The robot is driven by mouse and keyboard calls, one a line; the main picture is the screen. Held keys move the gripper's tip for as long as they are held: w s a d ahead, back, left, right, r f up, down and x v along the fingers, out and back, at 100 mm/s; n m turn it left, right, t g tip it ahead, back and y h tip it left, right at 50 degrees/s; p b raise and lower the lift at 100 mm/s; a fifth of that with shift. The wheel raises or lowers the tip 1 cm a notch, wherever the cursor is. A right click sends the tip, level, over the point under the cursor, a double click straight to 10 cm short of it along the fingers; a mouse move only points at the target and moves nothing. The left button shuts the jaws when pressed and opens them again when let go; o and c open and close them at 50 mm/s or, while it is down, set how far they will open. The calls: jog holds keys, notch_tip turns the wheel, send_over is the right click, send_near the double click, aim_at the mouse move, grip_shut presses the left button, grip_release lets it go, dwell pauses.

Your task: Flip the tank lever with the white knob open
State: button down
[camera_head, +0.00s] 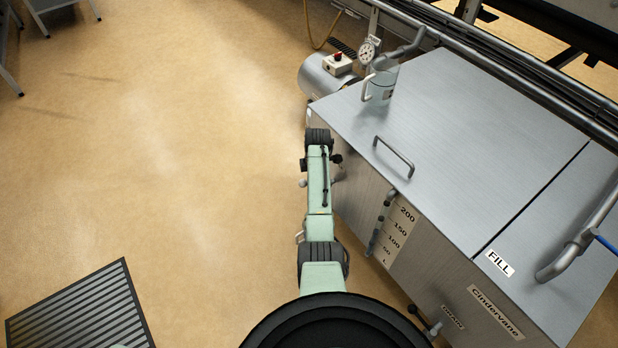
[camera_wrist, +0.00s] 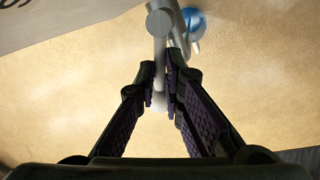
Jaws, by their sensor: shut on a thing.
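In the wrist view, my gripper (camera_wrist: 160,78) has its two dark fingers closed on a pale grey lever (camera_wrist: 160,52). The lever runs up from between the fingertips to a round grey joint (camera_wrist: 160,22). Its pale rounded end (camera_wrist: 159,102) shows just on the near side of the fingertips. I cannot tell clearly whether this end is the white knob. The metal tank (camera_head: 455,150) stands at the right in the head view. My arm reaches along its left side there, and my gripper cannot be made out in that view.
A blue round part (camera_wrist: 195,20) sits just beyond the lever. A floor grate (camera_head: 80,312) lies lower left. The floor left of my arm is clear.

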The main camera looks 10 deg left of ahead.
jog(key=shift+s+a+n, duration=0.1)
jog(key=shift+s+n, duration=0.2)
jog(key=shift+n, duration=0.7)
jog(key=shift+s, duration=0.1)
jog(key=c, duration=1.7)
grip_release()
jog(key=shift+r, duration=0.2)
jog(key=r, duration=0.3)
jog(key=s+d+r, duration=0.1)
jog(key=r, duration=0.3)
jog(key=s+r, duration=0.1)
jog(key=r, duration=0.3)
jog(key=shift+d+r, duration=0.2)
jog(key=shift+d, duration=0.05)
jog(key=shift+c, duration=0.4)
